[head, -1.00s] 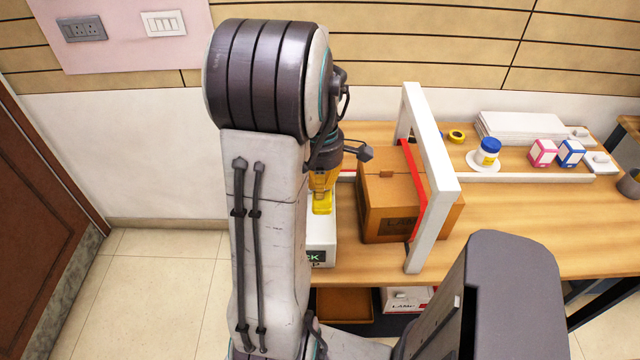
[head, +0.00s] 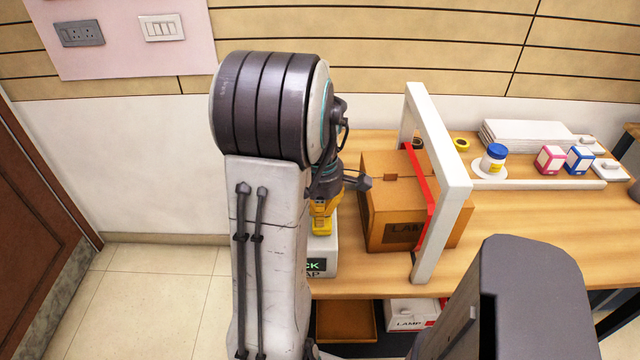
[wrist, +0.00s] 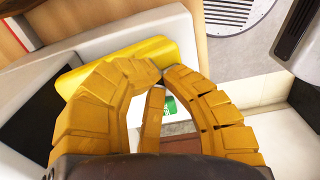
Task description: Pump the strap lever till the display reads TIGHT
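The strap device is a white box (head: 322,258) at the table's left end, partly hidden behind my arm. Its dark display (head: 315,266) shows green letters, of which only "CK" is visible. In the wrist view a green patch of the display (wrist: 170,106) shows between my fingers. The bright yellow lever (wrist: 78,80) lies across the white housing, just beyond my fingers. My gripper (wrist: 163,74) has its yellow fingertips nearly together, close to the lever; contact is unclear. In the head view my gripper (head: 323,222) is over the device. A red strap (head: 418,180) crosses the brown carton (head: 385,215).
A white frame (head: 440,185) stands over the carton. To the right are a blue-capped jar (head: 494,158), pink (head: 549,159) and blue (head: 579,160) small boxes, and a white stack (head: 525,133).

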